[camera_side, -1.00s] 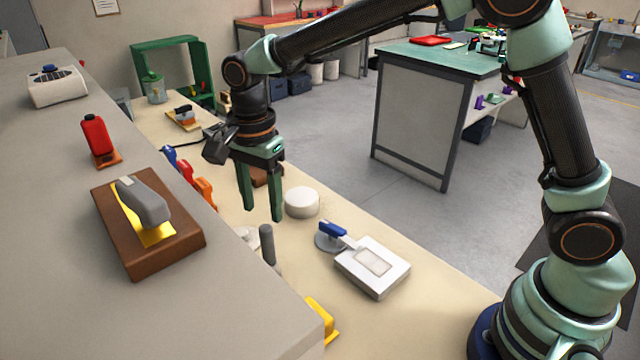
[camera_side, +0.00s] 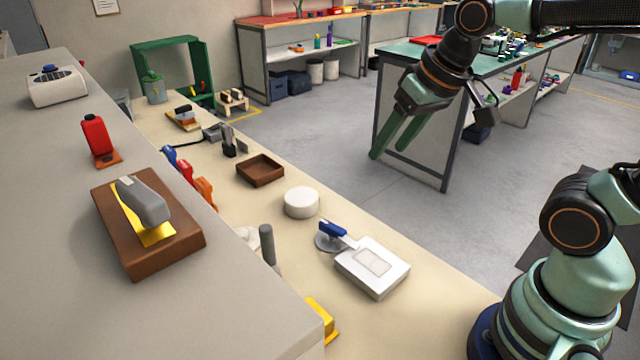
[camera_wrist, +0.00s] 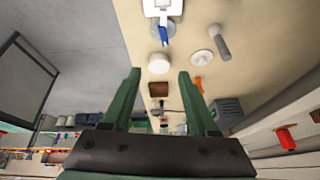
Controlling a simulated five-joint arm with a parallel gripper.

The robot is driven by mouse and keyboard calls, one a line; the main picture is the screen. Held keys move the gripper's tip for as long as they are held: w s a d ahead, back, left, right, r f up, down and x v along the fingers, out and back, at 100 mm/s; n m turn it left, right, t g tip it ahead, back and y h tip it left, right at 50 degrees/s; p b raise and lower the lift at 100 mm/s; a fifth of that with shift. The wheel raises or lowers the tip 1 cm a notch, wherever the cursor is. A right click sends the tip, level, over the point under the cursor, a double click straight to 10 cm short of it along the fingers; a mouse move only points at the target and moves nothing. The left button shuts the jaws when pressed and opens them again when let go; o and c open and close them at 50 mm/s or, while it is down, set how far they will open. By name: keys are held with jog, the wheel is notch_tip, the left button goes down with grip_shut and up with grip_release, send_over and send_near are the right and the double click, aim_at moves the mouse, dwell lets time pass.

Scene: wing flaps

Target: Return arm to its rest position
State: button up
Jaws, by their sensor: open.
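My gripper (camera_side: 391,152) has two green fingers and is tilted down to the left, high over the open floor, clear of the bench. In the wrist view its fingers (camera_wrist: 160,73) stand apart with nothing held between them. A grey wing-shaped flap (camera_side: 142,203) with a yellow underside rests on a brown wooden base (camera_side: 168,250) on the grey upper surface. Part of my arm leaves the top right of the side view, so its full shape is hidden.
The beige bench (camera_side: 420,320) holds a white round block (camera_side: 301,203), a white device with a blue handle (camera_side: 372,268), a brown tray (camera_side: 260,170) and a grey post (camera_side: 267,244). A teal-topped table (camera_side: 425,135) stands behind my gripper. Open floor (camera_side: 300,140) lies between.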

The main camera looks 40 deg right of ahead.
jog(key=shift+s+d+f+n+t, duration=0.3)
jog(key=shift+s+d+n, duration=0.4)
jog(key=shift+s+n, duration=0.1)
